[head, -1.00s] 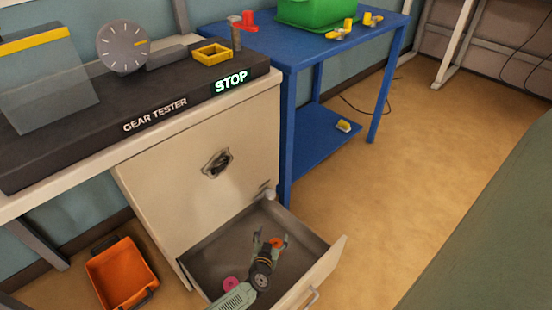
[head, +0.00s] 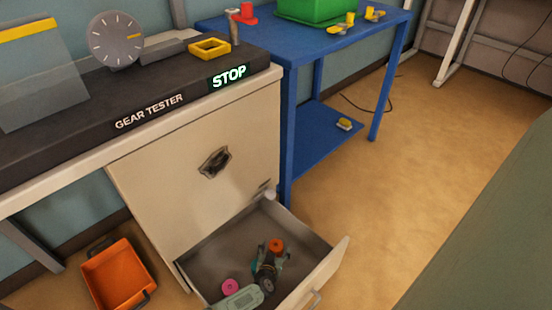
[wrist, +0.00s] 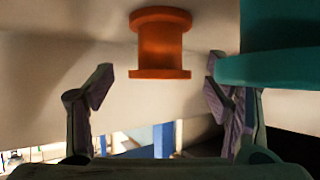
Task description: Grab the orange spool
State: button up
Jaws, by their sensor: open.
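The orange spool (head: 276,246) is inside the open drawer (head: 232,241). In the wrist view the spool (wrist: 161,45) shows its two wide rims and narrower middle, ahead of my gripper and between the lines of its two fingers. My gripper (head: 270,258) reaches down into the drawer beside the spool. In the wrist view the gripper (wrist: 160,74) is open, with a finger on each side and nothing held.
A teal round-edged object (wrist: 282,66) is close on the right in the wrist view. A pink spool (head: 230,286) lies in the drawer. The drawer walls surround my gripper. An orange bin (head: 119,273) stands on the floor at left; a blue table (head: 290,140) stands behind.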

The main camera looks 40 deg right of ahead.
jog(key=shift+w+d+f, duration=0.15)
jog(key=shift+w+d, duration=0.05)
jog(key=shift+d, duration=0.1)
jog(key=shift+c, duration=0.4)
jog(key=c, duration=1.2)
jog(key=shift+c, duration=0.2)
